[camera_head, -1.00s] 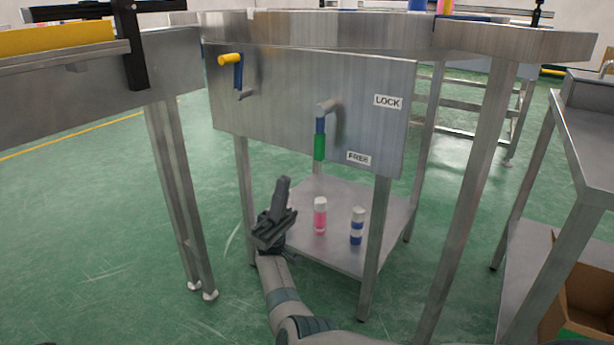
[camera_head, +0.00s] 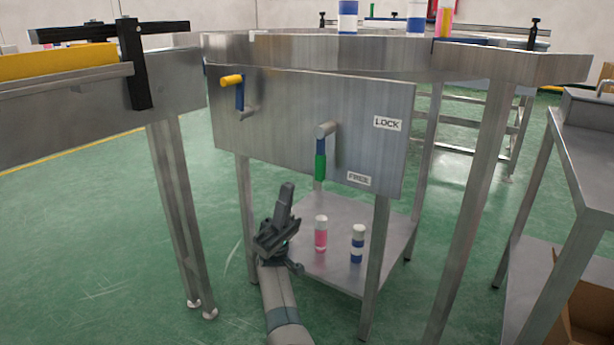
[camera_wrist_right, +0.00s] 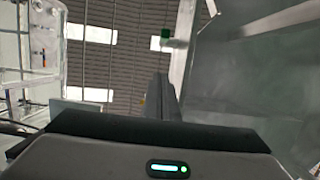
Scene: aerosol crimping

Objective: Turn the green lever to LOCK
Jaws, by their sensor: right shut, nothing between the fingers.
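The green lever (camera_head: 320,167) is a green grip on a blue arm and grey pivot on the front of a steel panel (camera_head: 270,125). It hangs straight down. The LOCK label (camera_head: 387,123) is right of the pivot, and the FREE label (camera_head: 358,179) is at the panel's lower right, near the grip. My right gripper (camera_head: 287,188) is shut and empty, pointing up, below and left of the grip and apart from it. In the right wrist view, the closed fingers (camera_wrist_right: 162,95) point up, with a small green end (camera_wrist_right: 166,33) beyond them. My left gripper is out of view.
A yellow-handled blue lever (camera_head: 238,90) is at the panel's left. Pink (camera_head: 321,233) and blue-white (camera_head: 357,243) bottles stand on the lower shelf behind my right gripper. Table legs (camera_head: 375,265) flank the space. A side table (camera_head: 585,150) stands at the right.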

